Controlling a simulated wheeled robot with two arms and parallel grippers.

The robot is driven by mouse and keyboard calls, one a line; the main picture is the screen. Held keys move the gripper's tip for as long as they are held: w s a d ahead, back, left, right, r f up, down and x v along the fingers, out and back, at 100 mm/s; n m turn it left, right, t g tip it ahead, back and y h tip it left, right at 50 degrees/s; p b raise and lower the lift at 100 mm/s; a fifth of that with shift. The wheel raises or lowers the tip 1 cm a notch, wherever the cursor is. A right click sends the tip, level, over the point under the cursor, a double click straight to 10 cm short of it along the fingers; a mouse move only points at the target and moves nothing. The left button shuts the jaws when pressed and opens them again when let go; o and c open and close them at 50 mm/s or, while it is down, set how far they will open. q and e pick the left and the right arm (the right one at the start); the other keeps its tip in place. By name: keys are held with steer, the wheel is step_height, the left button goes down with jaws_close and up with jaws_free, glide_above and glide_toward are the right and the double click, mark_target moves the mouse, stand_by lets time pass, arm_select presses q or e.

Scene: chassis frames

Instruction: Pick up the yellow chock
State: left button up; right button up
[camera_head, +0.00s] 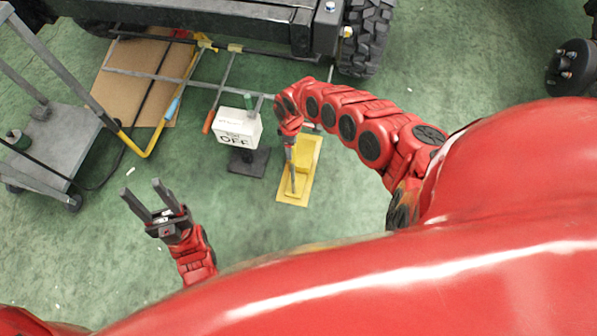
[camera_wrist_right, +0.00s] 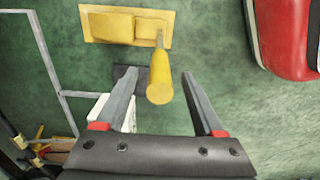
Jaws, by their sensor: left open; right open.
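The yellow chock (camera_head: 307,165) lies on the green floor below the middle of the head view, partly hidden by my right gripper (camera_head: 292,172). In the right wrist view, the chock's flat yellow plate (camera_wrist_right: 100,25) is at the top, and its thick yellow handle rises toward the camera. My right gripper (camera_wrist_right: 157,74) is open, with its two grey fingers apart on either side of the handle in the picture. I cannot tell how deep the handle sits between them. My left gripper (camera_head: 140,187) is open and empty above bare floor at the left.
A white box with lettering (camera_head: 238,127) on a dark base stands just left of the chock. A grey cart (camera_head: 55,140) is at the far left. Floor right of the chock is clear.

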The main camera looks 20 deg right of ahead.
jaws_close()
stand_by(1.4)
